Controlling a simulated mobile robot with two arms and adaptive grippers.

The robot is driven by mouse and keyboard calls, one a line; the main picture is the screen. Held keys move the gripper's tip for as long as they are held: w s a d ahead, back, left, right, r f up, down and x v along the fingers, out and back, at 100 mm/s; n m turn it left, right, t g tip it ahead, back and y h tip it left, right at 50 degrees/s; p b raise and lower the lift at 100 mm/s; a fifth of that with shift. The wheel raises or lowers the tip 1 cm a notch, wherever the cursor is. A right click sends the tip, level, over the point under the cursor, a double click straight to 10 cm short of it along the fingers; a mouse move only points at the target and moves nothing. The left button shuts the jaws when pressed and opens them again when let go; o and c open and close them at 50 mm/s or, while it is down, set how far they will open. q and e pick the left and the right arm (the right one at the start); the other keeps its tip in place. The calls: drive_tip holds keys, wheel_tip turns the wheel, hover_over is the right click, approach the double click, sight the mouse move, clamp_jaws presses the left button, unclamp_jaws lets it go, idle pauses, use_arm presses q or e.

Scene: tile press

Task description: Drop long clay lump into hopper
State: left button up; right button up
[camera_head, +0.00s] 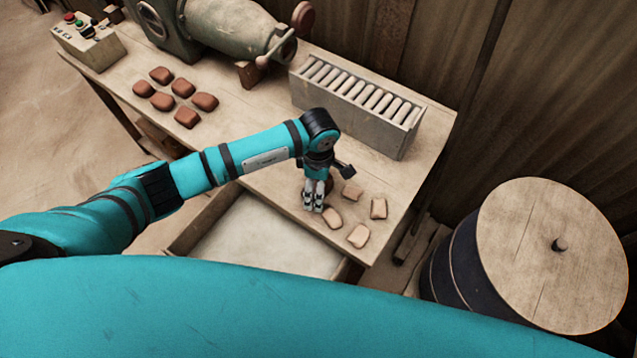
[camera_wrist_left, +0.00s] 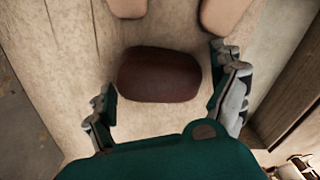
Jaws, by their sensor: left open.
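A dark reddish-brown clay lump (camera_wrist_left: 158,75), longer than it is wide, lies on the pale table between the spread fingers of my left gripper (camera_wrist_left: 165,80) in the left wrist view. In the head view my left gripper (camera_head: 314,197) points down at the table's near right part and mostly hides this lump. It is open, with nothing held. The green press machine (camera_head: 225,28) stands at the table's back left; I cannot make out its hopper opening. My right gripper is not in view.
Several paler lumps (camera_head: 358,236) lie just right of my left gripper. Several reddish-brown lumps (camera_head: 187,117) sit at the table's left. A grey crate (camera_head: 345,118) of pale bars stands behind. A control box (camera_head: 92,45) is far left; a lidded drum (camera_head: 530,240) stands right.

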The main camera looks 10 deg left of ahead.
use_arm(q)
drive_tip(key=shift+r, duration=0.1)
drive_tip(key=c, duration=1.4)
drive_tip(key=shift+w, duration=0.1)
drive_tip(key=shift+c, duration=0.2)
